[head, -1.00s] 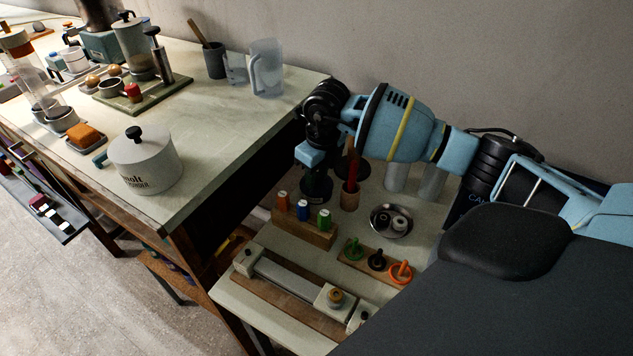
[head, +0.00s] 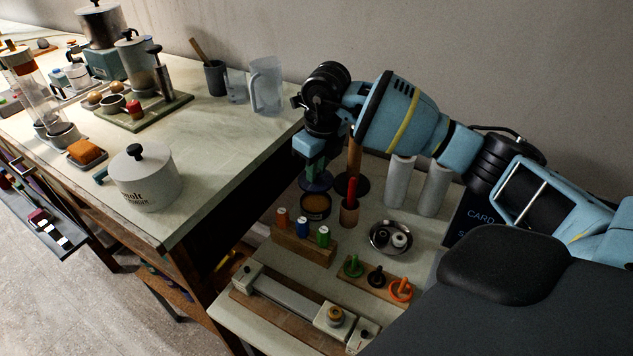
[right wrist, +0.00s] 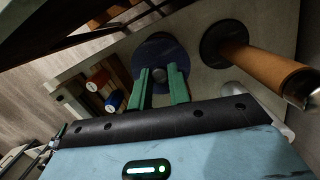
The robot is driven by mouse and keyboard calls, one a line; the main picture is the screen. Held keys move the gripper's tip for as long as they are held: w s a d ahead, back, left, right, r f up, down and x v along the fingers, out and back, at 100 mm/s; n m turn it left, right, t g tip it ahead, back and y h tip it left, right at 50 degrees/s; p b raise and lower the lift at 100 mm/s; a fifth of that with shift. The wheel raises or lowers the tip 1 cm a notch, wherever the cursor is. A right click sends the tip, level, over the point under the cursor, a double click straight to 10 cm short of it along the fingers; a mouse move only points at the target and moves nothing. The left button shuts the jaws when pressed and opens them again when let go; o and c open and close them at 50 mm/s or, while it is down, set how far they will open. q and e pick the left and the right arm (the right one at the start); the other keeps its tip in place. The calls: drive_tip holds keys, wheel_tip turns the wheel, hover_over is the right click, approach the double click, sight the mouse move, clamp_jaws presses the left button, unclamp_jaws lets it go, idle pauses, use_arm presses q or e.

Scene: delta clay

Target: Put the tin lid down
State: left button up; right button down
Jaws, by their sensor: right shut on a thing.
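The tin lid is a dark blue disc (right wrist: 158,48) with a small grey knob, seen in the right wrist view between my green fingers. In the head view the lid (head: 316,184) shows below my right gripper (head: 310,168), just behind an open tin (head: 316,207) with a brown inside. My right gripper (right wrist: 160,82) is shut on the lid's knob. The lid looks about level; I cannot tell whether it touches the surface under it. My left gripper is not in view.
A wooden post on a dark base (right wrist: 245,60) stands close beside the lid. A rack of coloured spools (head: 303,243), a red-tipped holder (head: 349,212) and a metal dish (head: 391,252) stand nearer. Two grey cylinders (head: 399,183) are to the right.

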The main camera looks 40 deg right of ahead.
drive_tip(key=shift+r, duration=1.7)
drive_tip(key=n, duration=0.1)
drive_tip(key=a+n, duration=0.1)
drive_tip(key=shift+s+a+n, duration=0.15)
drive_tip(key=shift+s+n, duration=0.15)
drive_tip(key=s+a+n+g, duration=0.1)
drive_tip(key=s+a+n, duration=0.4)
drive_tip(key=n, duration=1)
drive_tip(key=s+a+n+g, duration=0.1)
drive_tip(key=s+a+n, duration=0.4)
drive_tip(key=n, duration=1.1)
drive_tip(key=shift+s+a+g, duration=0.2)
drive_tip(key=shift+a+g, duration=0.2)
drive_tip(key=shift+a, duration=0.7)
drive_tip(key=shift+d, duration=0.1)
